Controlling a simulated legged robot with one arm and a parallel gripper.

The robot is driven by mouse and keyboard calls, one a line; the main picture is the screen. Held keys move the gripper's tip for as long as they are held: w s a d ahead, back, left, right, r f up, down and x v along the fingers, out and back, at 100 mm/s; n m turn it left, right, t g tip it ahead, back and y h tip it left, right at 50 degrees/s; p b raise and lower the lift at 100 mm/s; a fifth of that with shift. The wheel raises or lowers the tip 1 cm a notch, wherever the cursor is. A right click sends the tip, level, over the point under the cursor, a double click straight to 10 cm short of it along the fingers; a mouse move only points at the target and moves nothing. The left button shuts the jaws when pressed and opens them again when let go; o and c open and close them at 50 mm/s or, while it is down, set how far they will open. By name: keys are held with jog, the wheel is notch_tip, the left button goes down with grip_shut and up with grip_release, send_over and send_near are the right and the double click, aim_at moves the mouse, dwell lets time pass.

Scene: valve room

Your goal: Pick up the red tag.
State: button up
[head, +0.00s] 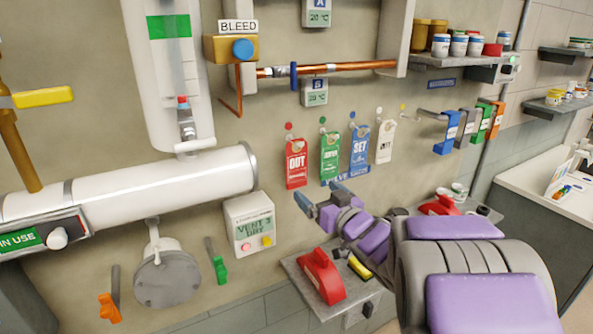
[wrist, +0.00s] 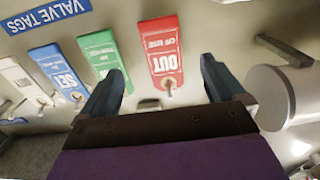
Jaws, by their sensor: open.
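The red tag (head: 296,163), marked OUT, hangs from a hook on the wall at the left end of a row of tags. In the wrist view the red tag (wrist: 161,50) appears upside down, with its hook at its lower end. My gripper (head: 318,196) is open and empty, just below the tags in the head view. I cannot tell how far the fingertips are from the wall.
Beside it hang a green tag (head: 330,155), a blue tag (head: 360,148) and a white tag (head: 385,142). A small shelf with a red object (head: 322,276) is below my gripper. A large white pipe (head: 150,188) runs left.

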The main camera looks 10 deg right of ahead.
aim_at(297, 174)
jog(key=b+x, duration=0.2)
jog(key=x, duration=0.7)
jog(key=shift+s, duration=0.1)
jog(key=shift+c, duration=0.4)
jog(key=c, duration=1)
jog(key=shift+c, duration=0.2)
jog(key=shift+r, duration=0.1)
